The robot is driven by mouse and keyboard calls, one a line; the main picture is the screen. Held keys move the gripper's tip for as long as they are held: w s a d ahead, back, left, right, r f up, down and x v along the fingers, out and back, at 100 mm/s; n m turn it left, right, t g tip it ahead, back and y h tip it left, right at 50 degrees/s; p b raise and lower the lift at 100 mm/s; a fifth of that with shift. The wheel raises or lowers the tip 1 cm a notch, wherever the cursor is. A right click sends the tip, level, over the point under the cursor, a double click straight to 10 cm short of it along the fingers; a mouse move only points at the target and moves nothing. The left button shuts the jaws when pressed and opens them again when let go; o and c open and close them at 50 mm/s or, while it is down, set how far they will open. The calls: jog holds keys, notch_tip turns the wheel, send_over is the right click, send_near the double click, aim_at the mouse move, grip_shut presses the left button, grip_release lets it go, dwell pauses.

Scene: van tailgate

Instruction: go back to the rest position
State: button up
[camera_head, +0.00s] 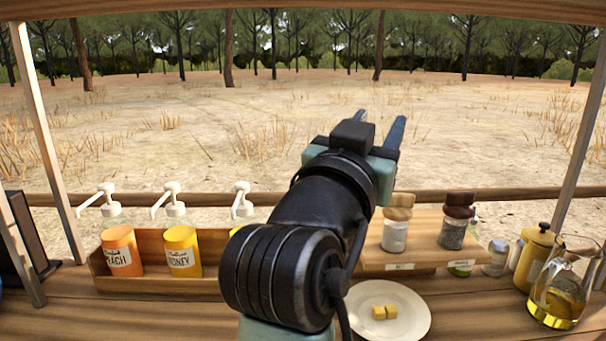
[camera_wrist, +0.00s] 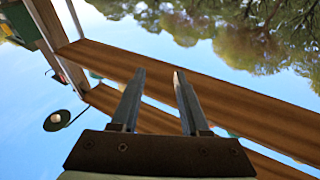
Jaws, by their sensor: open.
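My gripper (camera_head: 379,124) is raised above the counter in the head view, with its fingers pointing away toward the open field. In the wrist view my gripper (camera_wrist: 158,80) has its two fingers apart with nothing between them. Wooden beams, sky and treetops show beyond the fingers there. My arm covers the middle of the counter in the head view and hides what is behind it.
A white plate (camera_head: 408,328) with yellow cubes (camera_head: 384,312) lies on the counter (camera_head: 470,318). Pump bottles stand in a wooden box (camera_head: 150,284) at left. Two shakers stand on a wooden riser (camera_head: 420,250). A yellow canister (camera_head: 537,250) and glass pitcher (camera_head: 560,290) are at right.

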jog(key=s+a+r+n+t+y+p, duration=0.1)
jog(key=s+a+r+n+t+y, duration=0.1)
jog(key=s+a+r+t+y, duration=0.3)
jog(key=s+a+r+n+t+y, duration=0.1)
jog(key=s+r+n, duration=0.15)
jog(key=s, duration=0.35)
jog(key=s+a+r+n+t+y+p, duration=0.1)
jog(key=s+a+r+n+t+y, duration=0.1)
jog(key=s+a+r+t+y, duration=0.3)
notch_tip(320, 180, up, 16)
jog(key=d+g+h+p, duration=0.2)
jog(key=p, duration=1.4)
jog(key=shift+s+d+f, duration=0.15)
jog(key=shift+s+f, duration=0.1)
jog(key=shift+s, duration=0.2)
